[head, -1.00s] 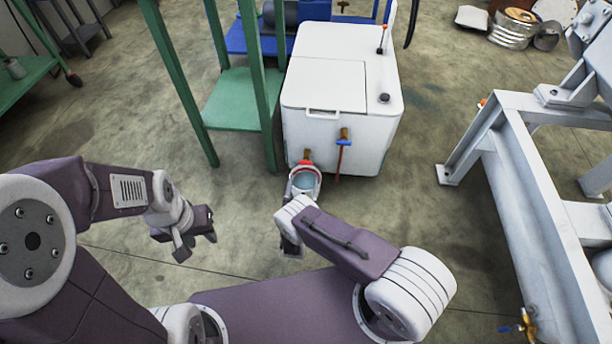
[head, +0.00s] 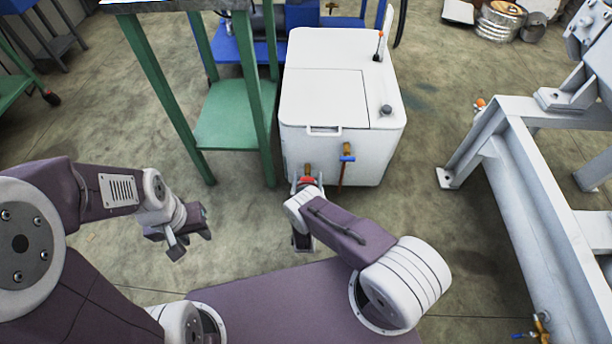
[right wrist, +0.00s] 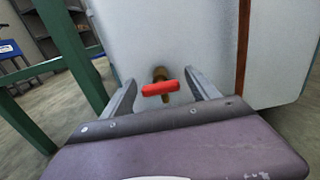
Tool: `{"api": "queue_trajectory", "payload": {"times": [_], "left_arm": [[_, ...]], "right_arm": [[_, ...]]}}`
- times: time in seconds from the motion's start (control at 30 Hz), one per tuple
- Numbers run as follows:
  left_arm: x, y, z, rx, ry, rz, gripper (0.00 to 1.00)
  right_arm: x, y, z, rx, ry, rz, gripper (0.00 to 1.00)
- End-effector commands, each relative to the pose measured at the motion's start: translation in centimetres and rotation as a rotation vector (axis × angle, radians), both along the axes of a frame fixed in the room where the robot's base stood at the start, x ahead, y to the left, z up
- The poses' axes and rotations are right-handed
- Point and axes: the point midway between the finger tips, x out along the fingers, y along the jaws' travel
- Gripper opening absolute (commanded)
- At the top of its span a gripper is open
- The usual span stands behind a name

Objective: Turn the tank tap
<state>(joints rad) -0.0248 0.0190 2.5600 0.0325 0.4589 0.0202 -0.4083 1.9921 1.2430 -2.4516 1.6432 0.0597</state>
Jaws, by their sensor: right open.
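The white tank (head: 345,100) stands on the floor ahead. A tap with a red handle (head: 307,181) sticks out low on its front face, with a brass stem. In the right wrist view, the red handle (right wrist: 160,88) lies crosswise between the spread fingers of my right gripper (right wrist: 163,77). The gripper is open, with a gap on both sides of the handle; I cannot tell how far in the handle sits. My right wrist hides the area below the tap in the head view. My left gripper (head: 192,242) is open and empty above bare floor at left.
A second tap with a blue handle (head: 347,158) and a brown pipe is right of the red one. A green stand (head: 235,115) is close to the tank's left side. A grey metal frame (head: 530,190) stands at right. Bare floor lies between tank and frame.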

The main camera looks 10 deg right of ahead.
Motion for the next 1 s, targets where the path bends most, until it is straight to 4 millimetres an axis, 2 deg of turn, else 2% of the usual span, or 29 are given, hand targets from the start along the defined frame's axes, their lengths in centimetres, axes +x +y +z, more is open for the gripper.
{"api": "queue_trajectory", "payload": {"times": [0.03, 0.07, 0.27, 0.57, 1.0], "left_arm": [[-0.01, 0.00, -0.01, 0.000, 0.000, 0.000, 0.36], [-0.01, 0.00, -0.01, 0.000, 0.000, 0.000, 0.36], [0.00, 0.00, -0.01, 0.000, 0.000, 0.000, 0.36], [0.00, 0.00, -0.13, 0.000, 0.000, 0.000, 0.36], [0.00, 0.00, -0.68, 0.000, 0.000, 0.000, 0.36]], "right_arm": [[0.00, 0.01, -0.01, 0.000, 0.000, 0.000, 0.69], [0.00, 0.01, -0.01, 0.000, 0.000, 0.000, 0.64], [0.00, 0.01, 0.00, 0.000, 0.000, 0.000, 0.08], [0.01, 0.04, -0.04, -0.046, 0.013, -0.001, 0.07], [0.03, 0.15, -0.09, -0.321, 0.093, 0.000, 0.07]]}}
